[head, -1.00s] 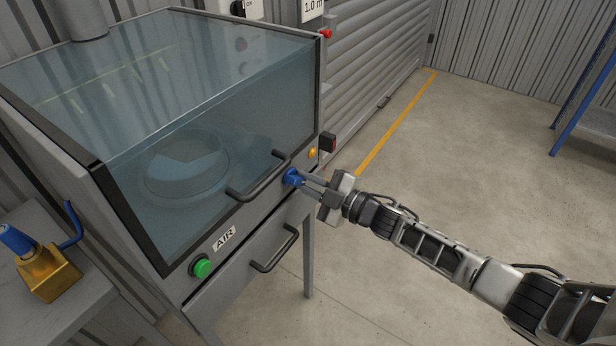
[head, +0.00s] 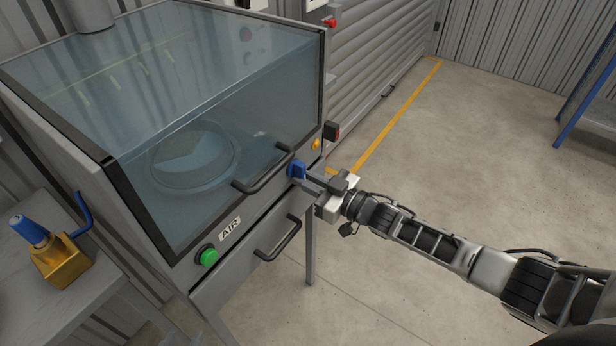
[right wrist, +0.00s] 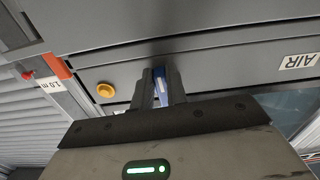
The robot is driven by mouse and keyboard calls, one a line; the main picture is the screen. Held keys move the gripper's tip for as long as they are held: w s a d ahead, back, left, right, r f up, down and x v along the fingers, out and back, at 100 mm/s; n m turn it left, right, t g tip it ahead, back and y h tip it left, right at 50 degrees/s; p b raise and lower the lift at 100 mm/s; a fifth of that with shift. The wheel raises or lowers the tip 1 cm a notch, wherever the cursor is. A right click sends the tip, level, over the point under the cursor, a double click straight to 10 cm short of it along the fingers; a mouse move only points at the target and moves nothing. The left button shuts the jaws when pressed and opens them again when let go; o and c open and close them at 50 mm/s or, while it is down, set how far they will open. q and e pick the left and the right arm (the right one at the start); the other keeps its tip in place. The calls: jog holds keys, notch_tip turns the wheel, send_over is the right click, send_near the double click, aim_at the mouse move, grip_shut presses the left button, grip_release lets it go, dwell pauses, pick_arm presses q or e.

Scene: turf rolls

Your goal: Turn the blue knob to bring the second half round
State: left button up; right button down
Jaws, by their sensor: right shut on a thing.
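The blue knob (head: 296,170) sits on the front panel of the grey cabinet (head: 182,270), right of the upper handle. My right gripper (head: 306,177) is shut on the knob, its fingers pointing at the panel. In the right wrist view the knob (right wrist: 161,88) shows as a blue strip between the two fingers. Through the cabinet's clear window a round turntable (head: 193,157) shows, with a lighter wedge-shaped area on it; the glass blurs its details. My left gripper is not in view.
A green button (head: 208,257) is beside the AIR label (head: 230,228). Two dark handles (head: 264,176) stick out from the front. A brass block with a blue-handled tool (head: 62,262) stands on the left bench.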

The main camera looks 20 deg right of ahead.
jog(key=shift+s+m, duration=0.1)
jog(key=shift+m, duration=0.4)
jog(key=c, duration=1.4)
grip_release()
jog(key=v, duration=1.6)
